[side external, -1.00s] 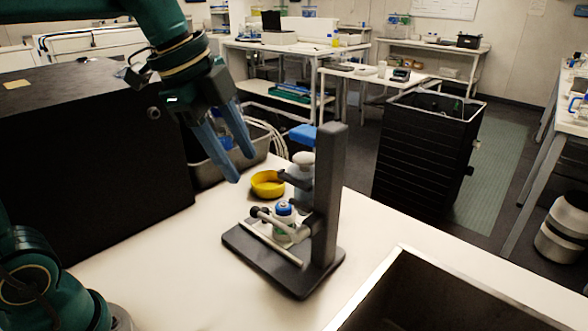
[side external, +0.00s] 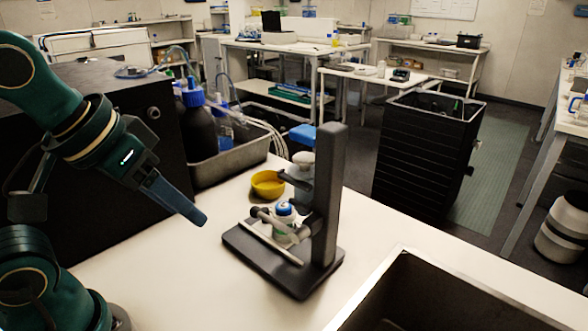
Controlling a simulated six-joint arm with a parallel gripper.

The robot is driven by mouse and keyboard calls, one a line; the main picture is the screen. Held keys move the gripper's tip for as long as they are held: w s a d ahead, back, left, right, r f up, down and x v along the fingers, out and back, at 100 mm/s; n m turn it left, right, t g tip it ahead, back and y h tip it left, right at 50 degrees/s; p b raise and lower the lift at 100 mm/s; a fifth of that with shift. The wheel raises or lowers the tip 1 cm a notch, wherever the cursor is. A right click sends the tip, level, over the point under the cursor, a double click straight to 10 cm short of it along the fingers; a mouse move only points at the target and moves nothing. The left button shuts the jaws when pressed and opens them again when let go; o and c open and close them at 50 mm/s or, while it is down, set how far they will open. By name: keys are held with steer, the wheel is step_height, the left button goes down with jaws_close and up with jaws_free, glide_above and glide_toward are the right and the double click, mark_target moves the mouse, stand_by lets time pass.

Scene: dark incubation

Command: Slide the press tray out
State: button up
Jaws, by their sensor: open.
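The press stands on the bench with a dark flat base and an upright grey column (side external: 329,200). A light bar, seemingly the front edge or handle of the press tray (side external: 268,243), runs low across the front of the base. A small bottle with a blue cap (side external: 284,211) sits in the press behind this bar, partly hidden by a dark rod. My gripper (side external: 200,217) is left of the press, apart from it and above the bench, with its blue fingers pointing down and right. It is open and empty; one finger largely covers the other.
A yellow dish (side external: 268,184) lies behind the press. A grey metal bin (side external: 232,158) with bottles stands at the back beside a large black box (side external: 110,190). An open-topped metal container (side external: 440,300) is at front right. The bench left of the press is clear.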

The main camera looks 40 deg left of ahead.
steer(key=w+a+r+n+g, duration=0.1)
steer(key=w+r+n, duration=0.25)
steer(key=w, duration=0.45)
steer(key=n+g, duration=0.3)
glide_above(264, 209)
steer(key=d, duration=0.1)
step_height(264, 209, down, 8)
steer(key=shift+n+g, duration=0.35)
steer(key=shift+g, duration=0.55)
steer(key=f, duration=0.4)
steer(key=a+f, duration=0.1)
steer(key=f, duration=0.1)
steer(key=shift+w+f, duration=0.1)
steer(key=shift+f, duration=2.6)
jaws_close()
